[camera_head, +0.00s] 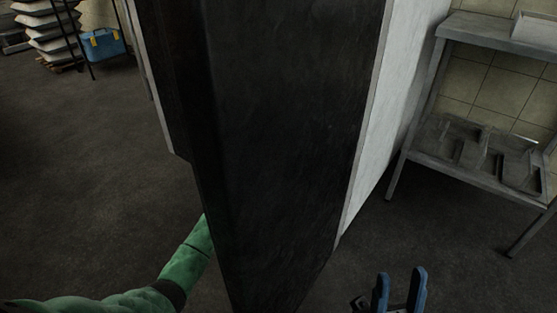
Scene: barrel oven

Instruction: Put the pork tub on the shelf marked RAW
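My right gripper (400,290) shows at the bottom right. Its two blue fingers point up and stand apart, with nothing between them. My green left arm (160,285) comes in from the bottom left, and its far end is hidden behind a tall dark panel, so the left gripper is not seen. I see no pork tub and no shelf marking that reads RAW.
The tall dark panel (290,120) fills the middle, very close, with a pale side (385,130) on its right. A metal table (470,170) with trays on its lower shelf stands at the right. Floor at left is clear.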

